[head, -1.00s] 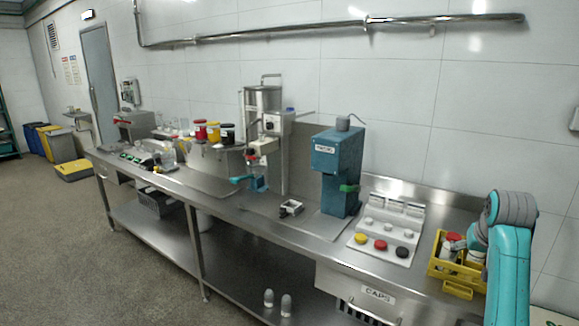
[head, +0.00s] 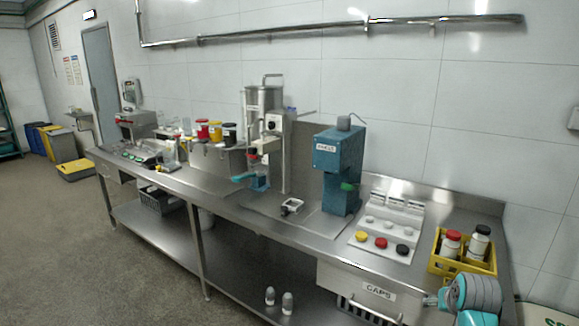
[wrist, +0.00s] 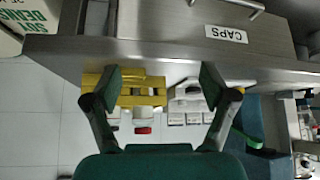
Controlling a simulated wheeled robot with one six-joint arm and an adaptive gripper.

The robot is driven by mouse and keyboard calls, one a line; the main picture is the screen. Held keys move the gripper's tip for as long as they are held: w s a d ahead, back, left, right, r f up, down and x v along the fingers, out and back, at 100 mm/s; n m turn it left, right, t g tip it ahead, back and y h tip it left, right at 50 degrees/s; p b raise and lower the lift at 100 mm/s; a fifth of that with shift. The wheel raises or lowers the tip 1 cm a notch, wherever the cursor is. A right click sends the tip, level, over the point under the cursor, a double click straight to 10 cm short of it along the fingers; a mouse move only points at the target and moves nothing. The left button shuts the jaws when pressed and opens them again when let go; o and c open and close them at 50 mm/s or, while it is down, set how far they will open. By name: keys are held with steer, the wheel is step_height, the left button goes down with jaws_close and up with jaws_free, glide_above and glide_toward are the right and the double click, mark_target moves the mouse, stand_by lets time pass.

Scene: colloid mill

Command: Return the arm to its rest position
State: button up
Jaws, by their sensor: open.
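My arm (head: 473,295) shows at the lower right of the head view, low in front of the bench's right end. My gripper (wrist: 160,85) is open and empty in the wrist view, its two dark green fingertips wide apart with nothing between them in its grasp. The wrist view is upside down, with the bench's front edge (wrist: 170,57) across it and the yellow crate (wrist: 125,99) beyond the fingers. In the head view the fingers cannot be made out.
The yellow crate (head: 436,264) holds a red-capped jar (head: 450,244) and a black-capped jar (head: 479,243) at the bench's right end. Left of it are the cap tray (head: 388,225) and the blue press (head: 338,165). The CAPS drawer (head: 360,288) is below.

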steer(key=s+a+f+n+t, duration=0.1)
steer(key=s+a+f, duration=0.5)
steer(key=s+f, duration=0.3)
steer(key=s+a+f+t, duration=0.2)
steer(key=s+a+f, duration=0.4)
steer(key=s+f, duration=0.3)
steer(key=s+a+r+n+t+y, duration=0.1)
steer(key=s+a, duration=0.3)
steer(key=s, duration=0.7)
steer(key=s+a+r+n+t, duration=0.15)
steer(key=s+a, duration=0.25)
steer(key=s, duration=0.8)
steer(key=s+a+r+t+y, duration=0.1)
steer(key=s+a+r+t, duration=0.1)
steer(key=s+r, duration=1)
steer(key=shift+s+a, duration=0.3)
steer(key=shift+s, duration=0.55)
